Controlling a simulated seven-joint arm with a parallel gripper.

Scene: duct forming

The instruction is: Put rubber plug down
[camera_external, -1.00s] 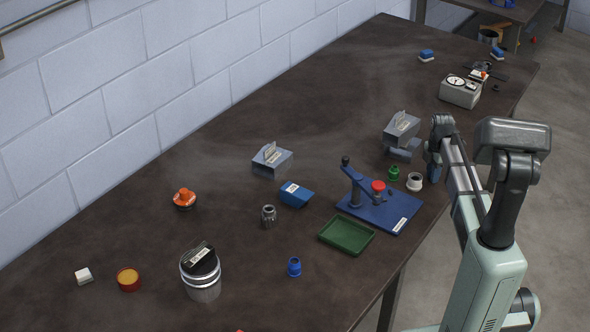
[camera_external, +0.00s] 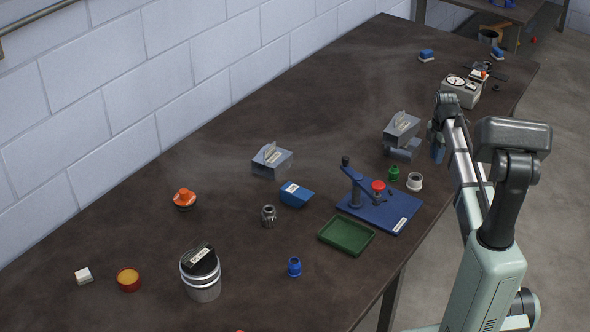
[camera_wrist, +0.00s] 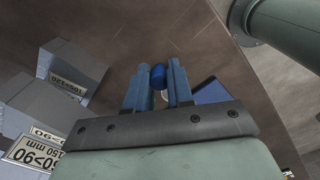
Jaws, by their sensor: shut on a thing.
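My gripper (camera_wrist: 156,82) shows in the wrist view with its two blue fingers shut on a small round blue plug (camera_wrist: 158,76), which I take to be the rubber plug. The plug is at the fingertips, above the brown table. In the external view my gripper (camera_external: 437,152) is at the table's right edge, just right of the grey labelled forming blocks (camera_external: 402,130). The plug itself cannot be made out there. A white ring-shaped cup (camera_external: 414,181) stands nearer the camera than the gripper; a pale rim shows below the plug in the wrist view.
Close by are a small green piece (camera_external: 394,173) and a blue press (camera_external: 385,208) with a red knob. A dial instrument (camera_external: 461,91) stands behind the gripper. The table's back middle is clear.

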